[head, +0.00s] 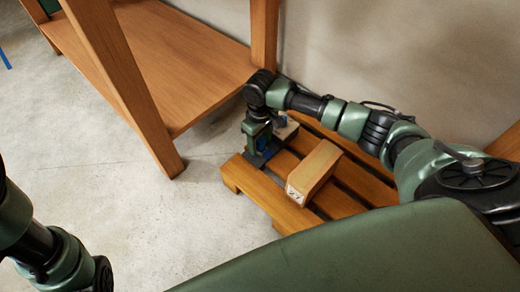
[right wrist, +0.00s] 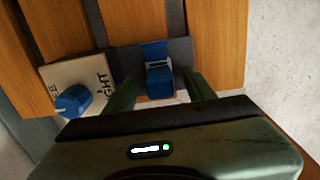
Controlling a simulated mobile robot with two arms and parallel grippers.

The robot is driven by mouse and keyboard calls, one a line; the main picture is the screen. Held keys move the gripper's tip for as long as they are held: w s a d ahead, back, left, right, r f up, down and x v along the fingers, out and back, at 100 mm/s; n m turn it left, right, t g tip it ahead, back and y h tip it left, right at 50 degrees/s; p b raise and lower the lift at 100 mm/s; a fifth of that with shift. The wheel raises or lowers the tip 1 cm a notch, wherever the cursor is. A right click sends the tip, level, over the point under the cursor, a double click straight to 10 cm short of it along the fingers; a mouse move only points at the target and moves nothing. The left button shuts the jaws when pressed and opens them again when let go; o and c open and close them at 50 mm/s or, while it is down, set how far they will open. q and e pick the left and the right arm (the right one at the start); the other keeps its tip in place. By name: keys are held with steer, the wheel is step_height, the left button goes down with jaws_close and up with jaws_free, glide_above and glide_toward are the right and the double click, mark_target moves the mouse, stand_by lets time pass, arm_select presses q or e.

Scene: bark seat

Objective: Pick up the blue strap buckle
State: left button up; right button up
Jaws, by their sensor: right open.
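The blue strap buckle (right wrist: 159,80) sits on a dark grey strap (right wrist: 182,52) that lies across wooden slats, in the right wrist view. In the head view the strap end (head: 256,160) shows below my right gripper (head: 261,148), and the buckle is mostly hidden there. My right gripper (right wrist: 160,88) is open, pointing down, with one finger on each side of the buckle. I cannot tell whether the fingers touch it. Only links of my left arm show at the lower left of the head view.
A wooden pallet (head: 243,177) carries a cardboard-coloured box (head: 318,168). A pale lettered block (right wrist: 92,75) with a blue knob (right wrist: 72,102) lies beside the strap. A wooden shelf unit (head: 190,70) stands behind left. The concrete floor (head: 110,190) is clear.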

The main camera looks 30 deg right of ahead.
steer(key=shift+c, duration=0.3)
jaws_close()
